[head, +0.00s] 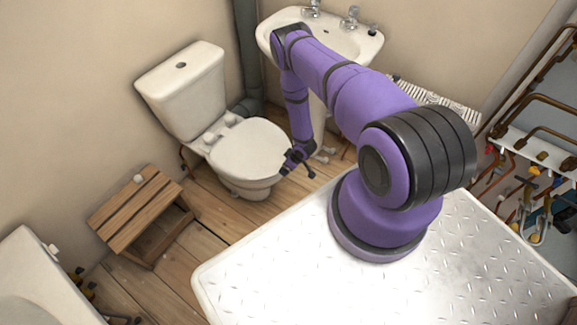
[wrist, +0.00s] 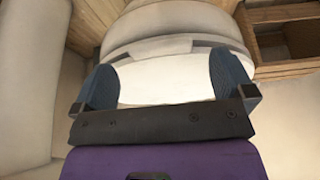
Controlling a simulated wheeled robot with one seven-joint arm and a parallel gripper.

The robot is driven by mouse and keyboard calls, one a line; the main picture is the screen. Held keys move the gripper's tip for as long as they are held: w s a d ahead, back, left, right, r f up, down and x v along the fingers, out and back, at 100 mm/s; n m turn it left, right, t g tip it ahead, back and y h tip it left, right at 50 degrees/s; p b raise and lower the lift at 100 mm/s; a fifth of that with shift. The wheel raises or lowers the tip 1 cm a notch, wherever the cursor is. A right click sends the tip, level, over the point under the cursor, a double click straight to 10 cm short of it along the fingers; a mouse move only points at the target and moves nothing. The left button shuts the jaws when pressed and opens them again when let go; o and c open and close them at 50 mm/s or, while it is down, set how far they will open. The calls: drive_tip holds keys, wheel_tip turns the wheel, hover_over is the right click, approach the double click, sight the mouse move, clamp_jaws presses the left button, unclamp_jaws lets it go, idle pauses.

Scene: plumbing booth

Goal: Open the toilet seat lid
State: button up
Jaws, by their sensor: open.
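The white toilet has its seat lid (head: 252,150) down on the bowl (head: 243,186) in the head view. My gripper (head: 291,171) is at the right front edge of the lid, beside the bowl. In the wrist view my gripper (wrist: 168,82) is open, with its two dark pads set wide apart. White toilet surfaces (wrist: 165,60) fill the space between and beyond the pads. I cannot tell whether a finger touches the lid. Nothing is held.
The toilet tank (head: 187,92) stands against the wall behind the lid. A wooden stool (head: 140,212) is to the left, and a sink (head: 325,38) is behind my arm. A white bathtub (head: 40,285) is at lower left. Wooden floor lies free in front of the toilet.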

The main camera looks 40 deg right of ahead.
drive_tip(key=shift+x, duration=1.1)
